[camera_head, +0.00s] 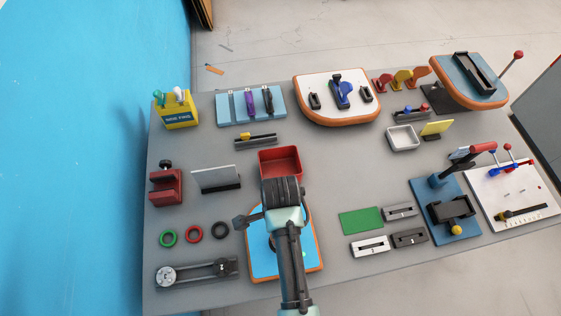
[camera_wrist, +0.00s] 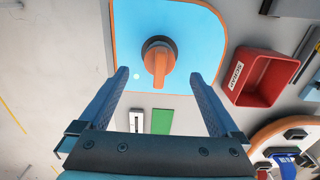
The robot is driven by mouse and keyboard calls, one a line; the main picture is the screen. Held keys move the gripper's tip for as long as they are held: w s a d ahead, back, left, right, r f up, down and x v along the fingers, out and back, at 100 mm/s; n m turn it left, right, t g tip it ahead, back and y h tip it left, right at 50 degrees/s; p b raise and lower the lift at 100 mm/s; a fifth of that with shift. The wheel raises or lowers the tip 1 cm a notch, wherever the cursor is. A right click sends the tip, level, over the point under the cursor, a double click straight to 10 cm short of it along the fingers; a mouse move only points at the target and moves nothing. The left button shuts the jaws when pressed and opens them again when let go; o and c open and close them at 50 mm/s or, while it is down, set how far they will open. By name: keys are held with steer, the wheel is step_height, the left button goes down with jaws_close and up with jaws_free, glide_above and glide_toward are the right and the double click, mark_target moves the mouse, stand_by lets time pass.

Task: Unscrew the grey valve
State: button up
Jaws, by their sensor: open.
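A blue board (camera_wrist: 190,30) with an orange rim fills the upper middle of the wrist view. On it sits a round dark-grey valve body (camera_wrist: 147,46) with an orange handle (camera_wrist: 160,66). My gripper (camera_wrist: 158,75) is open and empty. Its two fingers are spread to the left and right of the valve, apart from it in the picture. The height of the fingers above the board is unclear. In the head view the blue board (camera_head: 302,255) lies under my arm, which hides most of the valve.
A red bin (camera_head: 281,162) stands just behind the board; the wrist view also shows it (camera_wrist: 245,92). A green mat (camera_head: 361,220) and several grey blocks lie right of the board. Coloured rings (camera_head: 194,234) and a pulley device (camera_head: 195,272) lie to its left.

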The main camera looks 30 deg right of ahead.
step_height(320, 180, up, 8)
steer(key=b, duration=0.1)
stand_by(0.4)
